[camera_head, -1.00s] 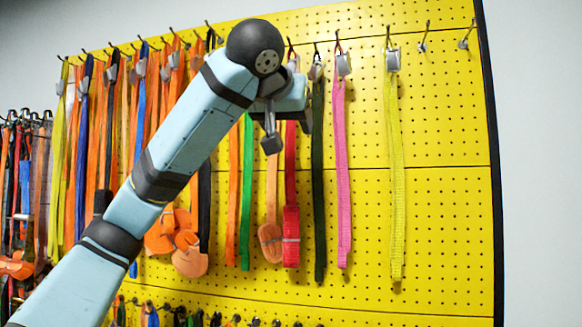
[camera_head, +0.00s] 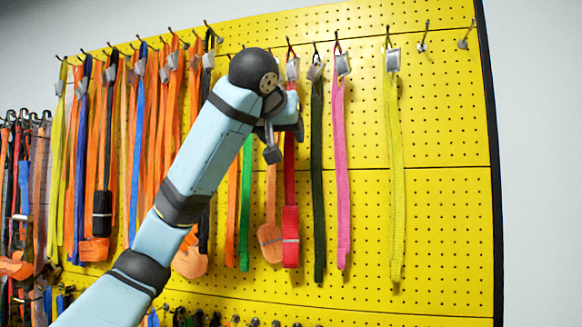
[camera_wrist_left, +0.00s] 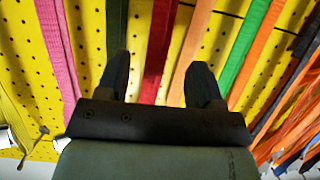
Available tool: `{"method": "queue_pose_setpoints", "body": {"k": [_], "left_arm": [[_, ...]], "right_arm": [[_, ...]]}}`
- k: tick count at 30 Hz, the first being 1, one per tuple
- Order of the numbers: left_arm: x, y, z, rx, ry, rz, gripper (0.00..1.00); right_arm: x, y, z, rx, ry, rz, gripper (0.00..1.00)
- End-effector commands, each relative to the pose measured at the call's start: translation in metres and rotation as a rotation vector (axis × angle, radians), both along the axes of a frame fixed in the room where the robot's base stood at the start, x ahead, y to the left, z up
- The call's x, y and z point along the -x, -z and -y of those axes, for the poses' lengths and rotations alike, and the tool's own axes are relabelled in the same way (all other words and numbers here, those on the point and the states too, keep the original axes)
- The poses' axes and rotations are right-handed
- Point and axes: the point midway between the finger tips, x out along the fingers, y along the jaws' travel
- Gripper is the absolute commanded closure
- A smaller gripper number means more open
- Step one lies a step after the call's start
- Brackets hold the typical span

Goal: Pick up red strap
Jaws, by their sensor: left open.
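The red strap (camera_head: 290,215) hangs on the yellow pegboard, with a folded bundle at its lower end. My gripper hides part of its upper length. A grey buckle shows at its hook, above my gripper. My left gripper (camera_head: 285,143) is open and empty in front of the strap's upper half. In the left wrist view, the red strap (camera_wrist_left: 158,50) runs between the two open fingers of my left gripper (camera_wrist_left: 159,75). It lies beyond the fingertips; I cannot tell the exact gap. My right gripper is not in view.
A dark green strap (camera_head: 318,190) and a pink strap (camera_head: 341,180) hang just right of the red one. An orange strap (camera_head: 270,200) and a green strap (camera_head: 246,200) hang just left. A yellow strap (camera_head: 396,170) hangs farther right, with bare pegboard (camera_head: 445,200) beyond.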

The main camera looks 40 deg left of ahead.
Motion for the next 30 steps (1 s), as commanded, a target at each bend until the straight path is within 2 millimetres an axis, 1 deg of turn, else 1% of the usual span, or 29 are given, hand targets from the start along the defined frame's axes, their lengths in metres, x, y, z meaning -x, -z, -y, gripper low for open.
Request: {"method": "queue_pose_setpoints", "body": {"k": [1,9,17,22,30], "left_arm": [[-0.004,0.003,-0.001,0.002,0.002,-0.002,0.39],[-0.012,0.006,-0.005,0.002,0.001,-0.001,0.39],[-0.035,0.017,-0.009,0.004,0.003,-0.005,0.39],[-0.049,0.023,-0.020,0.002,-0.002,-0.003,0.39],[-0.052,0.025,-0.021,0.001,-0.001,-0.001,0.39]], "right_arm": [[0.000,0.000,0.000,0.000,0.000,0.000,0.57],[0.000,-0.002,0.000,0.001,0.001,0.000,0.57],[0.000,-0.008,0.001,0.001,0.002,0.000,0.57],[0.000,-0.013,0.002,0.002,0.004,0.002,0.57],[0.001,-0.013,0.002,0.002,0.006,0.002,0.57]]}}
